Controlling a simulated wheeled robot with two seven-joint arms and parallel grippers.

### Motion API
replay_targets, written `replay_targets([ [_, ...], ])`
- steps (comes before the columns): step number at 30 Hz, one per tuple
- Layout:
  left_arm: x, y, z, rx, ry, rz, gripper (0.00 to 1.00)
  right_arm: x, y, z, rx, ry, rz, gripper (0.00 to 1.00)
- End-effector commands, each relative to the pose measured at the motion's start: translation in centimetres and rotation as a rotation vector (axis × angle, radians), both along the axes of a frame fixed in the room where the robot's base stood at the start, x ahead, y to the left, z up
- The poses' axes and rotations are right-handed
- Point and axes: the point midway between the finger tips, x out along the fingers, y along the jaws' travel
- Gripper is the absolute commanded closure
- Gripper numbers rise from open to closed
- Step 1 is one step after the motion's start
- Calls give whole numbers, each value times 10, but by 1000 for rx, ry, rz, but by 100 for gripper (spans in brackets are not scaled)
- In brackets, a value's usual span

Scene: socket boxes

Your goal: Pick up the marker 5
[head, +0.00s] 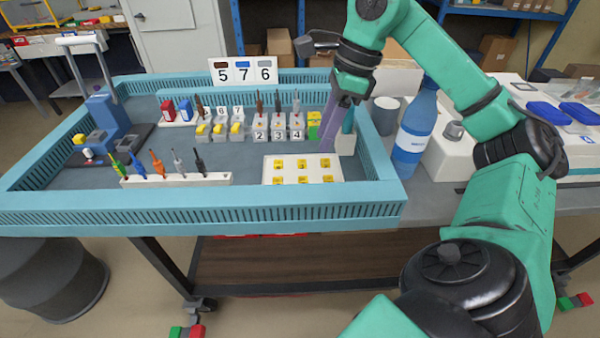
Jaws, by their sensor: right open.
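A white sign (242,76) at the back of the blue-walled tray carries cards 5, 7 and 6 with brown, blue and grey patches. The brown-patched 5 card (221,75) is at its left end. Small white numbered blocks show 6 (222,112) and 7 (238,112); a block beside them holds a brown tool, its number unreadable. Blocks 2, 3 and 4 (279,135) stand further right. My right gripper (335,146) points down at the tray's right side, open, next to a yellow-green block (313,124) and a pale block (345,144). My left gripper is out of view.
A white board with yellow squares (303,169) lies in front of my right gripper. A rack of coloured tools (177,180) is at front left. A blue bottle (413,130) stands just outside the tray's right wall (375,160).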

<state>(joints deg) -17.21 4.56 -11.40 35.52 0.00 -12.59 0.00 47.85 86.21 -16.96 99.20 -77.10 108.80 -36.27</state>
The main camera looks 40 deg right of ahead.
Motion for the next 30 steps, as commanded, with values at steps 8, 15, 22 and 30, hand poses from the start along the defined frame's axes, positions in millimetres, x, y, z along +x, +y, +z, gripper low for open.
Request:
replay_targets([
  [8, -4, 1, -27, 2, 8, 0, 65, 9, 13, -57, 2, 3, 1, 57],
  [15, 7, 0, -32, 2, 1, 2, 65, 20, 22, -98, 4, 3, 2, 57],
  [22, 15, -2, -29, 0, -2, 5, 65, 22, 24, -104, 4, 0, 2, 57],
  [30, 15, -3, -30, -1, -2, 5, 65, 22, 24, -104, 4, 0, 2, 100],
])
